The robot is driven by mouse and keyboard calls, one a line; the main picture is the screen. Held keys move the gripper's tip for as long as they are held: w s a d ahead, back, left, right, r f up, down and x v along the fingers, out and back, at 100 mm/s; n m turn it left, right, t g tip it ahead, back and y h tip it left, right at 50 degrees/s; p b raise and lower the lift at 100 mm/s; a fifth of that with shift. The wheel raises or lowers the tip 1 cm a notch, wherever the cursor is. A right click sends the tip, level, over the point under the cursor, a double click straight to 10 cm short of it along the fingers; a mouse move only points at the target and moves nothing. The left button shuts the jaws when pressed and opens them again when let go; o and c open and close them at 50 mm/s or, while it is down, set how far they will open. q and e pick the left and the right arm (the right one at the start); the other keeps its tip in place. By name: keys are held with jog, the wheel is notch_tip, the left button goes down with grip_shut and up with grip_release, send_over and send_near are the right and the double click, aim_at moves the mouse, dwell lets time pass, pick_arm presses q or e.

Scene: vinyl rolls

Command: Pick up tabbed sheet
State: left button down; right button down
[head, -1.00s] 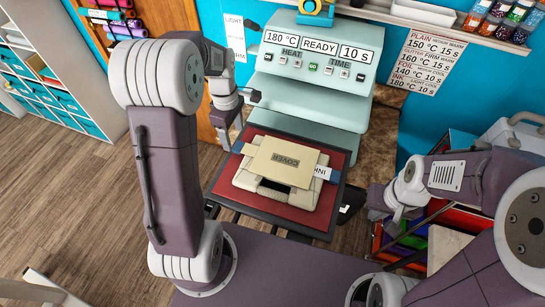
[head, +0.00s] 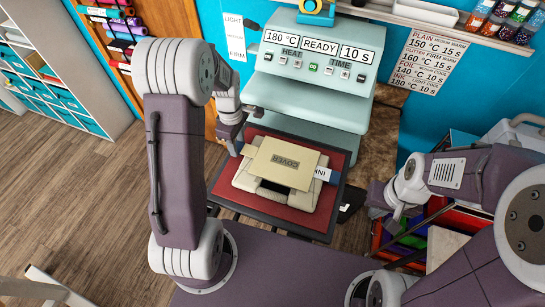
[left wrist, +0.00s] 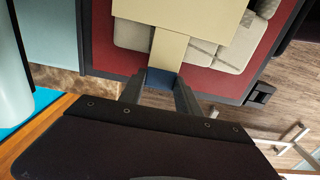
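The tabbed sheet (head: 285,163) is tan, marked COVER, and lies over a pale garment (head: 250,180) on the red press bed (head: 300,222). Its narrow tab (left wrist: 168,52) sticks out toward my left gripper in the left wrist view. My left gripper (head: 238,150) is at the tab side of the sheet. In the left wrist view its two fingers (left wrist: 160,84) are apart, with the tab's end and a dark blue strip end (left wrist: 160,77) at the gap between their tips. I see no grip on the tab. My right gripper (head: 394,218) hangs away at the right; its fingers are unclear.
The heat press (head: 315,95) stands behind the bed, its display reading 180 °C, READY, 10 s. Coloured bins (head: 412,236) are near my right gripper.

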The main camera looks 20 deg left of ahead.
pick_arm(q)
jog(key=shift+w+r, duration=0.15)
jog(key=shift+r, duration=0.4)
notch_tip(320, 180, up, 3)
jog(key=shift+r+b, duration=0.1)
jog(key=shift+b, duration=0.2)
jog(key=s+d+r+b, duration=0.1)
jog(key=d+r, duration=0.5)
jog(key=d, duration=0.5)
jog(key=shift+d+r, duration=0.3)
jog(key=shift+r, duration=0.05)
jog(key=c, duration=1.4)
grip_release()
grip_shut()
